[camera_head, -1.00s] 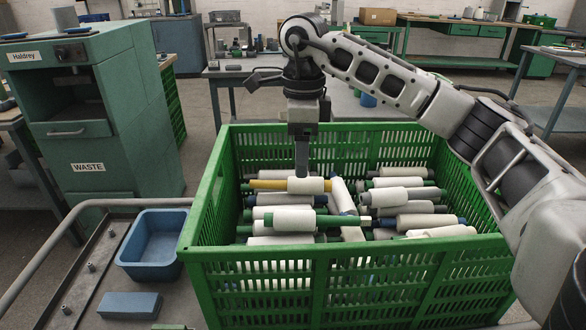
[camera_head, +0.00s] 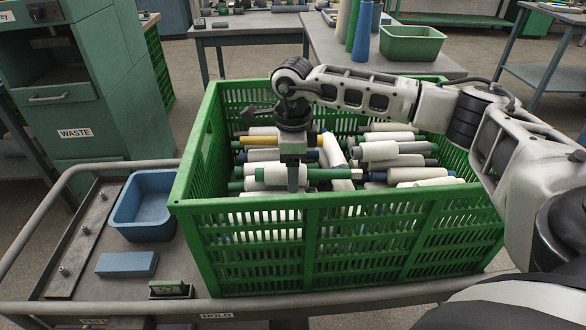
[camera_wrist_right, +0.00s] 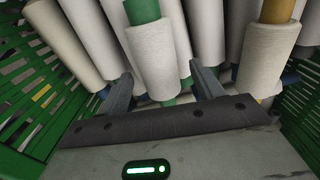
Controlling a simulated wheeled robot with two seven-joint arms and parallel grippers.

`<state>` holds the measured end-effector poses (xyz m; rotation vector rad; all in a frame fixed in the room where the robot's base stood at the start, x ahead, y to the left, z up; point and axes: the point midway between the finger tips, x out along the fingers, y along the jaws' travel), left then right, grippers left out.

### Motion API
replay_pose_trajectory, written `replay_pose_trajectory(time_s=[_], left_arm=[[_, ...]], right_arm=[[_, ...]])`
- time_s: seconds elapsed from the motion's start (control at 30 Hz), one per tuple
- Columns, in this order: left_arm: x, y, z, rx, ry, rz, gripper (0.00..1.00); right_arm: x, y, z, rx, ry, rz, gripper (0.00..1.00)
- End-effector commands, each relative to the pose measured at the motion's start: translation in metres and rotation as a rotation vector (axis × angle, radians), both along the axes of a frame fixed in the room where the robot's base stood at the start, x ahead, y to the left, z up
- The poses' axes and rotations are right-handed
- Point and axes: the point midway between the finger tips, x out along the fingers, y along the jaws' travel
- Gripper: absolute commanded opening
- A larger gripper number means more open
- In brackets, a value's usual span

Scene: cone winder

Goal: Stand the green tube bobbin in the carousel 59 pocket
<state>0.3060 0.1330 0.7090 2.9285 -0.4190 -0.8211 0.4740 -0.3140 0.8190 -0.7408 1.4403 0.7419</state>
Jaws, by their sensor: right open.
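The green tube bobbin (camera_head: 268,173) lies on its side in the green crate near its front wall, white yarn around its middle and green tube ends showing. My right gripper (camera_head: 297,184) points down into the crate at this bobbin, partly hiding it. In the right wrist view my right gripper (camera_wrist_right: 163,84) is open, with one finger on each side of the bobbin's white yarn (camera_wrist_right: 158,65). I cannot tell whether the fingers touch it. My left gripper is not in view. No carousel pocket is identifiable in these frames.
The green crate (camera_head: 330,215) has slatted walls close around my right gripper and holds several other bobbins, including a yellow tube one (camera_head: 262,140). A blue tray (camera_head: 150,205) and blue block (camera_head: 127,264) sit left on the cart.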

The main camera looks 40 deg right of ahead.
Motion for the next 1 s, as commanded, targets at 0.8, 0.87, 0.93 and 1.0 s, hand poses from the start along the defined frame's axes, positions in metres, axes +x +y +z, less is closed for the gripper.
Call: replay_pose_trajectory(time_s=[0.8, 0.87, 0.93, 1.0], left_arm=[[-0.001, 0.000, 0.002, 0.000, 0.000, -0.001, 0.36], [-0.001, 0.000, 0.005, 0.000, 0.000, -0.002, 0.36], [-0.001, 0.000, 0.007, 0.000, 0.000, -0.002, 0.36], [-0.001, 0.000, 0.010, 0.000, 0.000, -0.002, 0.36]], right_arm=[[0.000, 0.000, -0.003, -0.001, -0.001, 0.000, 0.16], [0.000, 0.000, -0.001, -0.001, -0.001, 0.000, 0.16], [0.000, 0.000, 0.003, -0.001, -0.001, 0.000, 0.16], [0.000, 0.000, 0.007, -0.001, -0.001, 0.000, 0.16]])
